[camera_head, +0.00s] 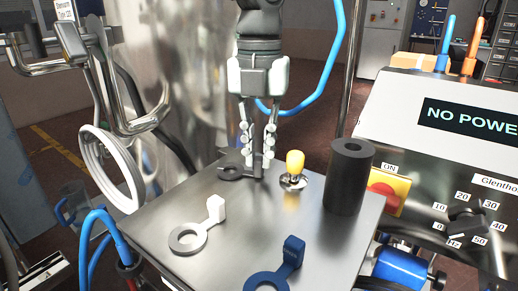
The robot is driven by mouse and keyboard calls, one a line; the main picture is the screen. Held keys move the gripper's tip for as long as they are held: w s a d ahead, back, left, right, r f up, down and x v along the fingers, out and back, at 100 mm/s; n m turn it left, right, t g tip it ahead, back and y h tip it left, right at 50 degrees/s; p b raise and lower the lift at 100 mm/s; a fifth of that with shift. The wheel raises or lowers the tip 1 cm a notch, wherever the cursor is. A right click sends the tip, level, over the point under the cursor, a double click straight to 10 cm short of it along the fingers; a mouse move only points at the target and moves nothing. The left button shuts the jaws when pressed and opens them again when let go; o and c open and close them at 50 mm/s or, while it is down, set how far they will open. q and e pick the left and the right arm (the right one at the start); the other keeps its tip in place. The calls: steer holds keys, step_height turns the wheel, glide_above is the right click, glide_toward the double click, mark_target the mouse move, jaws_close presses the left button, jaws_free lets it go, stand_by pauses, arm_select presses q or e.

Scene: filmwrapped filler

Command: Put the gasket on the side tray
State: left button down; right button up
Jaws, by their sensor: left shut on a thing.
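My left gripper (258,157) points straight down over the metal side tray (160,215). Its fingers are shut on the upright tab of a dark gasket (229,172), a flat ring with a handle. The ring is at or just above the tray top near its back edge; I cannot tell if it touches. A grey gasket with a white tab (187,238) lies on the tray at front left. A blue gasket (267,281) with an upright tab lies at the front, cut off by the picture's lower edge. My right gripper is not in view.
A yellow-knobbed metal piece (294,168) stands close right of the gripper. A tall black cylinder (348,180) stands at the tray's right. A control panel (455,150) is beyond it. Steel pipes and a white ring (126,200) are at left. The tray's middle is clear.

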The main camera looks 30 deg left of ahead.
mark_target(259, 158)
arm_select(q)
steer(key=shift+f, duration=0.1)
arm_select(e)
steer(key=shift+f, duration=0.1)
arm_select(q)
steer(key=c, duration=1.5)
jaws_free()
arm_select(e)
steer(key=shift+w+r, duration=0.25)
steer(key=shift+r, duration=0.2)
arm_select(q)
step_height(259, 158, up, 3)
steer(key=shift+f, duration=0.15)
step_height(259, 158, up, 10)
steer(key=shift+f, duration=0.2)
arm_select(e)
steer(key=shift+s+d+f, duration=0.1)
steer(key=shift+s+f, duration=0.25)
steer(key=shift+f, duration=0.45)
